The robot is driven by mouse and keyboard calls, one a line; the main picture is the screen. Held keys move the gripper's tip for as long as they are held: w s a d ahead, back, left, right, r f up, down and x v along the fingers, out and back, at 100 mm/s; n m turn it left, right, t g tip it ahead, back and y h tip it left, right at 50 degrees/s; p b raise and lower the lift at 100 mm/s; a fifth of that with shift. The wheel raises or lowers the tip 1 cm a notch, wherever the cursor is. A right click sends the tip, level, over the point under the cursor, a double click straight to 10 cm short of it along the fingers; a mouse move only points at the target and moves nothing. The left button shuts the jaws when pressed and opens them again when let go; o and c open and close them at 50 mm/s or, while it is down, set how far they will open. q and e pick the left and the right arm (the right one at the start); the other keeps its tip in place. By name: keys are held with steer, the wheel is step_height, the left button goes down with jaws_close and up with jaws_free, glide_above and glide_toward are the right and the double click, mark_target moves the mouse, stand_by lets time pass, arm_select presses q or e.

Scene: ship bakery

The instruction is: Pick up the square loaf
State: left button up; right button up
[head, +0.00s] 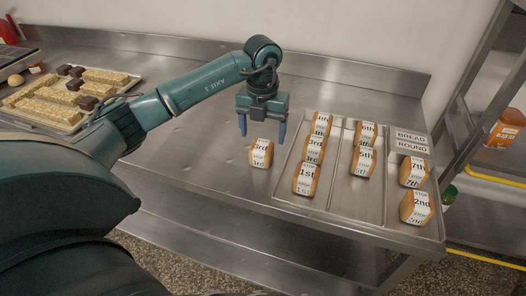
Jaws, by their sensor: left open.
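A small orange-brown square loaf (261,154) with a white "3rd" label stands on the steel counter, just left of the divided tray. My left gripper (262,138) is open, pointing down, with its blue fingertips right above and around the top of this loaf in the picture. Whether they touch it I cannot tell. The steel tray (283,192) holds several similar labelled loaves in its compartments. A "1st" loaf (306,179) is at the front of its left compartment. My right gripper is not in view.
At the left, a tray (62,127) carries pale yellow slabs and dark brown blocks. Signs reading "BREAD" and "ROUND" (411,141) lie at the tray's right. A "2nd" loaf (415,206) stands near the tray's front right corner. A shelf rack stands right.

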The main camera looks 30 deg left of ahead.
mark_target(262, 145)
arm_select(q)
steer(key=shift+s+f+p, duration=0.15)
steer(key=shift+f+p, duration=0.45)
steer(key=shift+f, duration=2.9)
steer(key=shift+c, duration=0.5)
steer(key=c, duration=1)
